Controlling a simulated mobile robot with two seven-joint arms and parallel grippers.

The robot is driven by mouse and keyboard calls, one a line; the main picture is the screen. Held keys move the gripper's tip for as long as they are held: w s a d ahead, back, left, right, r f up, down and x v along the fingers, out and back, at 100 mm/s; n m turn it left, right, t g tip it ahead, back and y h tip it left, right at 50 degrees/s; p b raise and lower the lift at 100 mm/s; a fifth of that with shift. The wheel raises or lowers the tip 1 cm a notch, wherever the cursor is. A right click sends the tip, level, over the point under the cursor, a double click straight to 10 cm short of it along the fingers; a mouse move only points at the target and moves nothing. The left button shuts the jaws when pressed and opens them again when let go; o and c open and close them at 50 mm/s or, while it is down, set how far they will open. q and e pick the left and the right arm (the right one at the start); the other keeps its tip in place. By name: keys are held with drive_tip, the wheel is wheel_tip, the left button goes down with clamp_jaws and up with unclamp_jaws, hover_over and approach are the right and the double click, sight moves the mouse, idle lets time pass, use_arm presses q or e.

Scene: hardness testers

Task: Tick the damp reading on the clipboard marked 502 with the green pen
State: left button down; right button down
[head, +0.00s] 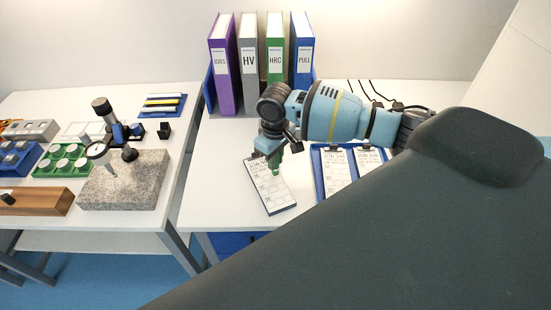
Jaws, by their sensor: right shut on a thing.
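My right gripper (270,147) is above the white table and is shut on the green pen (275,164), which points down. Just under it, a clipboard (271,190) with a printed white sheet and dark edges lies slightly turned on the table. The gripper and pen cover its top part, so I cannot read its number. I cannot tell whether the pen tip touches the sheet. Two more clipboards (336,172) with "JOB" sheets lie side by side to the right in a blue holder; their numbers are too small to read surely. My left gripper is not in view.
Four binders stand at the back, including the purple one (222,65) and the green one (275,48). On the left table are a granite block (124,185) with a dial gauge, a green tray (62,161) and a wooden block (38,202). A gap separates the tables.

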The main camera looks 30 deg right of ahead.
drive_tip(key=shift+w+d+p, duration=0.25)
drive_tip(key=shift+p, duration=0.05)
idle(1.7)
drive_tip(key=shift+r, duration=3.05)
